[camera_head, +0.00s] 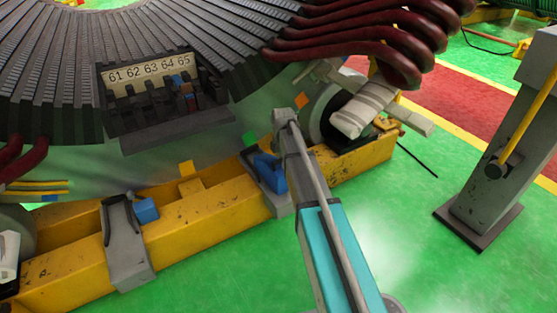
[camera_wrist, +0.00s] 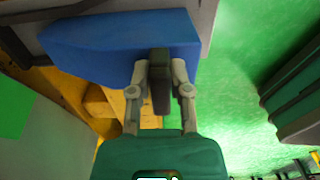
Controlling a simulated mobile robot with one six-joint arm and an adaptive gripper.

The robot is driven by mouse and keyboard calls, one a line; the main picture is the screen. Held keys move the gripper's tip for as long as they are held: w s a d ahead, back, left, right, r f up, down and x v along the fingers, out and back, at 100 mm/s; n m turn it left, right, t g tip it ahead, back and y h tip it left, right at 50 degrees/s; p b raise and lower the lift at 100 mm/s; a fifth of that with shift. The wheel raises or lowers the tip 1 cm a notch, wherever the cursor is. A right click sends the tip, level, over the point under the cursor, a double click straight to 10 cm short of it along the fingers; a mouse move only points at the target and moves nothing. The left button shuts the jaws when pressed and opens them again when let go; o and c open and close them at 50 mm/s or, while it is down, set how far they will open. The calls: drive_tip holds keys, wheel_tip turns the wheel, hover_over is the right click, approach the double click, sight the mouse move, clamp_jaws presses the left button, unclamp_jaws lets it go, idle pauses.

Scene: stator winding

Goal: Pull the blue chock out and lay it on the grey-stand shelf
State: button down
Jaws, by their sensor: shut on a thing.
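The blue chock (camera_wrist: 120,45) fills the top of the wrist view, with a short dark tab (camera_wrist: 160,82) projecting from it. My gripper (camera_wrist: 161,70) is shut on this tab, one finger on each side. In the head view the chock (camera_head: 267,169) shows at the grey bracket (camera_head: 272,196) on the yellow frame, close to the big round stator. My arm hides the fingers there. I cannot tell whether the chock still touches the stator. A grey stand (camera_head: 495,150) is at the right of the head view; no shelf on it is clearly visible.
A second blue block (camera_head: 146,210) sits by another grey bracket (camera_head: 125,245) on the yellow frame (camera_head: 200,226). Dark red coils (camera_head: 370,45) overhang at the top right. A roller (camera_head: 325,110) and a pale wrapped bundle (camera_head: 365,108) are beside my arm. Green floor (camera_head: 400,215) before the stand is clear.

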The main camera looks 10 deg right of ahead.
drive_tip(key=shift+s+d, duration=0.3)
drive_tip(key=shift+s, duration=0.6)
drive_tip(key=shift+c, duration=2.4)
unclamp_jaws()
